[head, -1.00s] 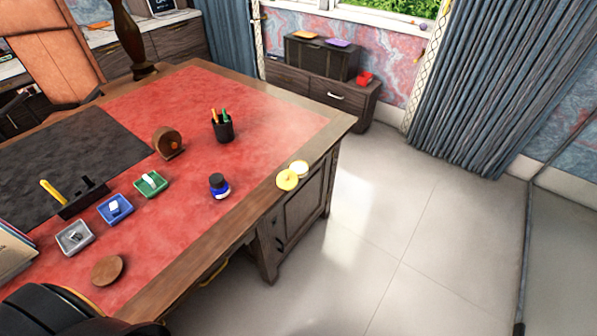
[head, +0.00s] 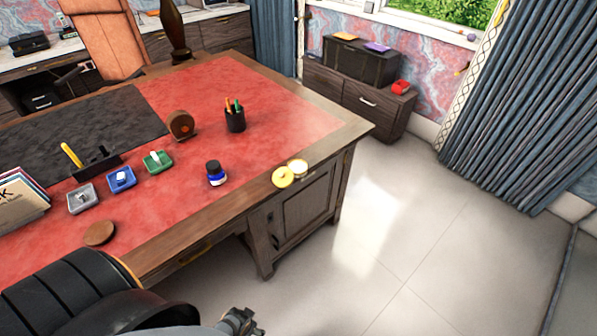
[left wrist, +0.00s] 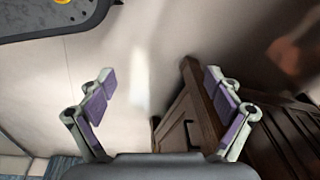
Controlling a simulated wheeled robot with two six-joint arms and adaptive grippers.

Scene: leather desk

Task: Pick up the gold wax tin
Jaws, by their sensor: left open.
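Two small round items sit close together at the desk's front right edge in the head view. One is a pale-topped tin with a gold side (head: 298,167); beside it, a little nearer, is a bright yellow disc (head: 283,177). The pale-topped one looks like the gold wax tin, but they are too small to be sure. My left gripper (head: 240,322) shows partly at the bottom edge, over the floor, well short of both. In the left wrist view its purple-padded fingers (left wrist: 158,80) are spread and empty; no tin shows there. My right gripper is out of view.
The red-topped desk (head: 225,95) holds a blue ink bottle (head: 216,174), a pen cup (head: 235,119), a round wooden item (head: 181,125), small trays (head: 121,179) and a brown disc (head: 99,233). The desk's cabinet side (head: 300,205) drops to open floor on the right.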

